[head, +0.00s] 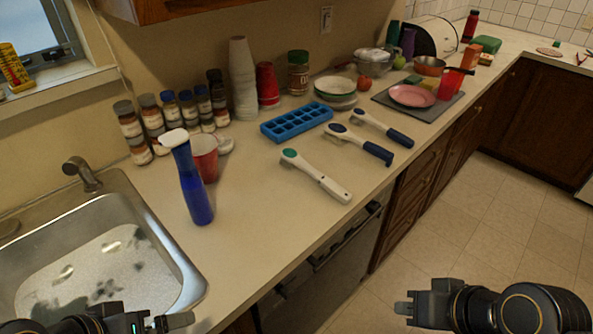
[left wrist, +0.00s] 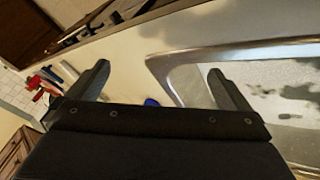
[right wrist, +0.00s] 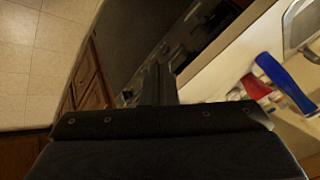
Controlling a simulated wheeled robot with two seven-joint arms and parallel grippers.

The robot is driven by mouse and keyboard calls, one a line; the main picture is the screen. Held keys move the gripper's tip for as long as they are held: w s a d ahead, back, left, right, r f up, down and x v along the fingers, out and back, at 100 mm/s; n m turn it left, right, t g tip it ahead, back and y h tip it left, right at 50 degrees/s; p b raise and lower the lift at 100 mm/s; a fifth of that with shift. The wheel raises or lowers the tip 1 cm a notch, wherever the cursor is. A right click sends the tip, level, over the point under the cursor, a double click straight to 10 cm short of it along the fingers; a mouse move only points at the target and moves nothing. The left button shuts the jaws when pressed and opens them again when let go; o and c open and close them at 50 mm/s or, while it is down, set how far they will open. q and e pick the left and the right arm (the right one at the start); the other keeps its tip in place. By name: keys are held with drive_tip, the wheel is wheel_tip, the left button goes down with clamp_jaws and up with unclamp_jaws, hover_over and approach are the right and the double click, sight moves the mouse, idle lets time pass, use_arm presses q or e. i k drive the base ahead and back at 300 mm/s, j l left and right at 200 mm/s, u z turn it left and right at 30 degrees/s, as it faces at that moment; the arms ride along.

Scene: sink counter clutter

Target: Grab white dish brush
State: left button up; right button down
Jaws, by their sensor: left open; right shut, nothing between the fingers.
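The white dish brush (head: 316,175) lies flat on the counter near its front edge in the head view. It has a teal-tipped head at the upper left and a white handle toward the lower right. My right gripper (head: 404,308) is shut and empty, out in front of the counter and to the lower right of the brush. Its closed fingers also show in the right wrist view (right wrist: 157,84). My left gripper (head: 160,323) is open and empty at the bottom of the head view, near the sink; its spread fingers show in the left wrist view (left wrist: 163,85).
Two dark-blue-handled brushes (head: 358,144) (head: 383,128) lie behind the white one. A blue ice tray (head: 297,123) lies behind. The sink (head: 170,245) is at left. Counter around the white brush is clear.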

sight(289, 156)
drive_tip(key=i+l+u, duration=0.15)
drive_tip(key=l, duration=0.25)
drive_tip(key=i+l+u, duration=0.15)
drive_tip(key=l, duration=0.25)
drive_tip(key=u, duration=1.25)
drive_tip(key=i+l, duration=0.05)
